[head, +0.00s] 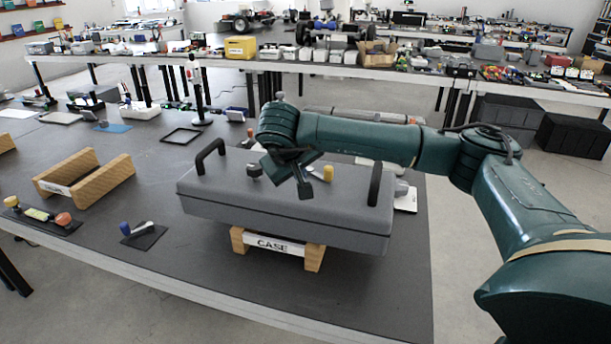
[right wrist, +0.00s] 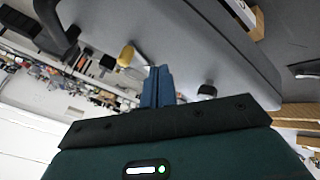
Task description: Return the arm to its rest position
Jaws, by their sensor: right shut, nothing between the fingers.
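My right arm reaches in from the right in the head view, and its gripper (head: 302,180) hangs over the grey case (head: 330,222). The gripper is shut and empty. In the right wrist view its closed fingers (right wrist: 157,87) point at the case's lid (right wrist: 185,35). I cannot tell whether the fingertips touch the lid. The case has a black handle at each end and rests on a wooden cradle (head: 314,258) labelled CASE. A yellow knob (head: 328,173) and a dark knob (head: 254,170) stand on the lid. My left gripper is not in view.
An empty wooden cradle (head: 84,180) stands on the dark table at the left. A tool with a blue end (head: 133,230) lies on a small mat near the front edge. A red-and-white post (head: 197,90) stands behind. The table's right edge lies beyond the case.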

